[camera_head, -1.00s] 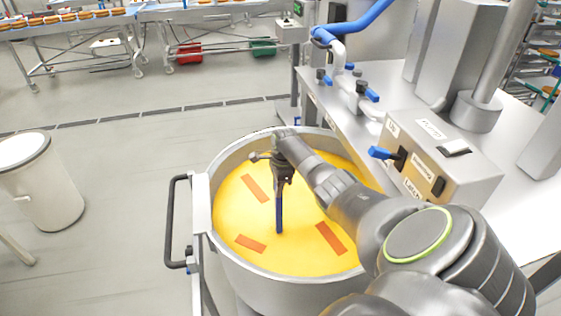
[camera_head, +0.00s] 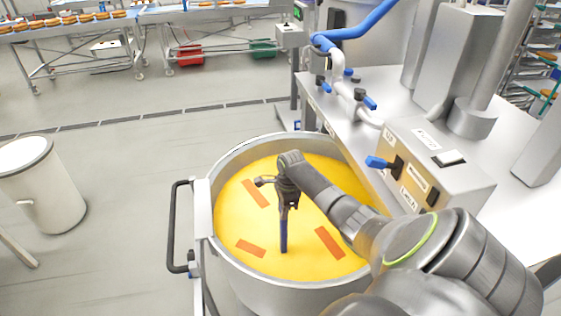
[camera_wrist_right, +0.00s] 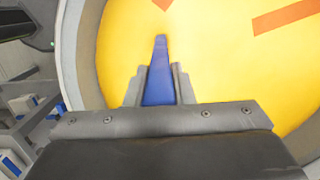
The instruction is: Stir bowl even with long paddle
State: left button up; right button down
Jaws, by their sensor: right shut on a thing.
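A large steel bowl (camera_head: 222,259) stands in the middle of the head view, filled with yellow mass (camera_head: 250,225). Three orange-red streaks lie on the mass, at the upper left (camera_head: 256,193), lower left (camera_head: 251,248) and right (camera_head: 329,242). My right gripper (camera_head: 288,203) is over the bowl and shut on the blue paddle (camera_head: 284,236). The paddle points down, nearly upright, with its lower end at the yellow surface; how deep it goes I cannot tell. The right wrist view shows the paddle (camera_wrist_right: 159,75) between the fingers. My left gripper is not in view.
A control box (camera_head: 432,165) with a blue lever and a steel bench (camera_head: 390,85) stand close at the right. A black handle (camera_head: 173,225) sticks out left of the bowl. A white-topped bin (camera_head: 40,190) stands at the far left. The floor between is clear.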

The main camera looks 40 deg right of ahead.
jog(key=s+a, duration=0.2)
jog(key=s, duration=0.2)
jog(key=w+d+b, duration=0.4)
jog(key=d+b, duration=0.1)
jog(key=d, duration=0.5)
jog(key=w+a+b, duration=0.2)
jog(key=w+b, duration=1)
jog(key=b, duration=0.2)
jog(key=s+a+p, duration=0.4)
jog(key=s+p, duration=0.4)
jog(key=p, duration=1)
jog(key=shift+s+p, duration=0.2)
jog(key=shift+p, duration=0.2)
